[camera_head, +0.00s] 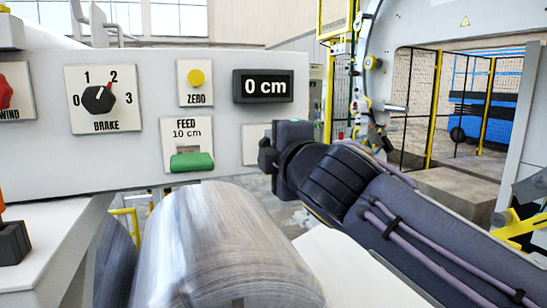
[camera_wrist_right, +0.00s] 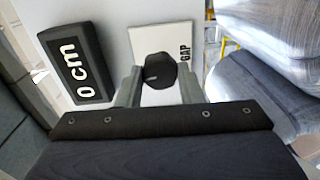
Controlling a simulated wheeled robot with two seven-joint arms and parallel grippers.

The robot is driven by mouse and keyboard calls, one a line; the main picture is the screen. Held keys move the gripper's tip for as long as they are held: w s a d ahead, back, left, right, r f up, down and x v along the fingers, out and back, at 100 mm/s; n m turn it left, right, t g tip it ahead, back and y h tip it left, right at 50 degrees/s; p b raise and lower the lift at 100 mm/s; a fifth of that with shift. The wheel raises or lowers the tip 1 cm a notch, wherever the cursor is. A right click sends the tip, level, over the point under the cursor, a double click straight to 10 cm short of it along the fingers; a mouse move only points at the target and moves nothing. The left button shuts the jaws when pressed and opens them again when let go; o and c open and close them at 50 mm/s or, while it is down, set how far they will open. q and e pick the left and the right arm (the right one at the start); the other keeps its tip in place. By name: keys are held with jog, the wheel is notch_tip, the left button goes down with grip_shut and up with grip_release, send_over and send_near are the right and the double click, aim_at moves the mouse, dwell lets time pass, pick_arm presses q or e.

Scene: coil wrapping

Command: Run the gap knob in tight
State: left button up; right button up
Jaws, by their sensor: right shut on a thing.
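The gap knob (camera_wrist_right: 160,71) is a round black knob on a white plate marked GAP (camera_wrist_right: 181,42) in the right wrist view. My right gripper (camera_wrist_right: 160,80) is shut on it, one finger on each side. In the head view, my right gripper (camera_head: 267,155) reaches the panel from the right, just below the 0 cm display. There it covers most of the gap plate (camera_head: 252,147), of which only the left part shows. My left gripper is not in view.
The panel carries a brake knob (camera_head: 98,99) pointing near 2, a yellow ZERO button (camera_head: 196,78), a green FEED control (camera_head: 192,162) and a display (camera_head: 263,86) reading 0 cm. A large wrapped coil (camera_head: 220,245) lies in front, below my right arm.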

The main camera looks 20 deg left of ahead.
jog(key=shift+f+m, duration=0.15)
jog(key=shift+m, duration=0.55)
jog(key=shift+b, duration=0.35)
jog(key=o, duration=1)
jog(key=b+v, duration=0.2)
jog(key=v, duration=0.6)
